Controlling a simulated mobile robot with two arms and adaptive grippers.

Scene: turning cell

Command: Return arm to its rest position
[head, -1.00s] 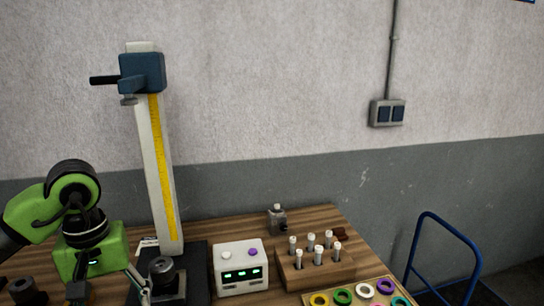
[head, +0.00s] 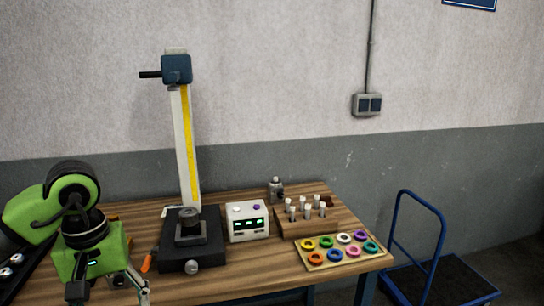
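My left arm comes in from the lower left, with a green and black wrist. My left gripper (head: 108,288) hangs from it at the bottom edge, in front of the wooden table (head: 230,286). Its fingers look spread apart, and the lower part is cut off by the frame. I see nothing between the visible finger parts. My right arm and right gripper are not in view.
A height gauge (head: 186,150) stands on a dark base beside a white display box (head: 248,222). A wooden pin block (head: 290,226), a tray of coloured rings (head: 312,262) and a small grey device (head: 276,192) are farther right. A blue trolley (head: 440,285) stands beyond the table.

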